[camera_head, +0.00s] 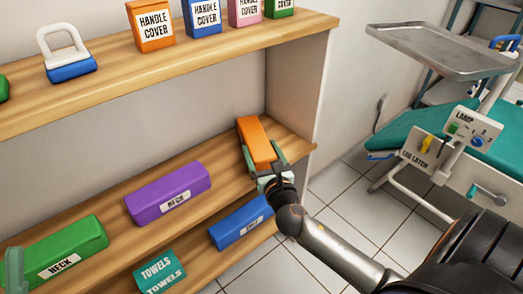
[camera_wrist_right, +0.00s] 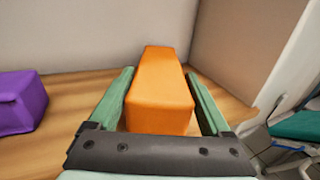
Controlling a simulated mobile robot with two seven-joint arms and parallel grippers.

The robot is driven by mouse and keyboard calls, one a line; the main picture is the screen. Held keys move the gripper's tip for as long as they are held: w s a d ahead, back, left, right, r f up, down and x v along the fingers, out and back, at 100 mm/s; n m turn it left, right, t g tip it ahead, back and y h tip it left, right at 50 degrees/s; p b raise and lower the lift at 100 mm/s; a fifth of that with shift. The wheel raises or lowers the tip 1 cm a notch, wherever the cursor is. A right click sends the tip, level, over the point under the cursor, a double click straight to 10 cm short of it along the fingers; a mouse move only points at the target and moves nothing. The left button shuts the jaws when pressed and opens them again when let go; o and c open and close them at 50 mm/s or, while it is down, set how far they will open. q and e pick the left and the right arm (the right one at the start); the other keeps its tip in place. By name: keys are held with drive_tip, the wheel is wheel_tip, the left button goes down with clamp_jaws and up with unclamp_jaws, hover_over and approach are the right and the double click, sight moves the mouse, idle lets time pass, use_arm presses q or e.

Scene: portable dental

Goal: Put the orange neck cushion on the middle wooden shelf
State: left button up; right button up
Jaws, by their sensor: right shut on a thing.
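The orange neck cushion (camera_head: 257,142) is at the right end of the middle wooden shelf (camera_head: 120,238), pointing inward toward the back wall. My right gripper (camera_head: 265,168) is shut on its near end. In the right wrist view the orange cushion (camera_wrist_right: 160,95) lies between the two green fingers, with the shelf board under and around it. I cannot tell whether it rests on the board or hovers just above. A green fingertip, apparently of my left gripper (camera_head: 13,270), shows at the lower left edge; its jaws are mostly out of frame.
A purple neck cushion (camera_head: 168,192) and a green neck cushion (camera_head: 60,248) sit left on the middle shelf. The side panel (camera_head: 296,95) stands close right. Below are a blue cushion (camera_head: 240,222) and towels (camera_head: 160,272). The upper shelf (camera_head: 190,55) holds handle covers.

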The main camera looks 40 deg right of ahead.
drive_tip(key=shift+f, duration=0.4)
drive_tip(key=o, duration=1.4)
drive_tip(key=v, duration=1.2)
drive_tip(key=shift+s, duration=0.3)
